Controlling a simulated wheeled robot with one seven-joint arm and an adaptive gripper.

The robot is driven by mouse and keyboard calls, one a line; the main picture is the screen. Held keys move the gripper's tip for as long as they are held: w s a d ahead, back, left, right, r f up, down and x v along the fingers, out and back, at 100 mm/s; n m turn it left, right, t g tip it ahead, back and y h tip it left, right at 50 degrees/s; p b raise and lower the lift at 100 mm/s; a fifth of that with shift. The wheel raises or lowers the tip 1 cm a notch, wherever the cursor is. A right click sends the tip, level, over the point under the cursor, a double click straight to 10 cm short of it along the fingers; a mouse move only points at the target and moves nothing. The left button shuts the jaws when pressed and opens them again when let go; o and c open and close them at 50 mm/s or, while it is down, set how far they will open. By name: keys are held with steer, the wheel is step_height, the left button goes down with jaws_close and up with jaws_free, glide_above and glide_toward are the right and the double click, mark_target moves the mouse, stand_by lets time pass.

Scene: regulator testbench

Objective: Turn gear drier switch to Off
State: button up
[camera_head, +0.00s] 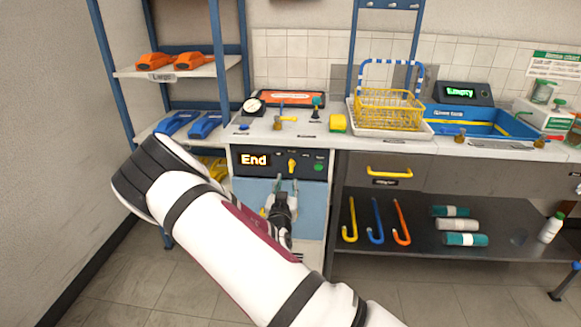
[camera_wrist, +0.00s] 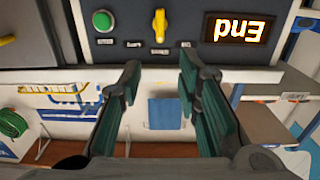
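The gear drier's dark control panel (camera_head: 273,177) is on the front of the cabinet at centre left. Its yellow switch (camera_head: 292,166) sits between a lit "End" display (camera_head: 254,160) and a green button (camera_head: 319,167). The switch also shows, upside down, in the wrist view (camera_wrist: 160,25); its handle looks about vertical. The small labels around it are not readable. My gripper (camera_head: 286,184) is just below the switch in the head view. In the wrist view, its two dark green fingers (camera_wrist: 160,65) are apart with nothing between them, and the switch lies beyond their tips, apparently untouched.
The worktop above holds a gauge (camera_head: 253,106), a yellow sponge (camera_head: 338,123) and a yellow wire basket (camera_head: 388,110). A blue shelf rack (camera_head: 220,60) stands at left. A drawer with a yellow handle (camera_head: 389,172) is right of the panel.

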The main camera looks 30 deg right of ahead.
mark_target(291, 163)
steer(key=b+x, duration=0.1)
steer(key=x, duration=1.1)
steer(key=shift+b, duration=0.35)
jaws_close()
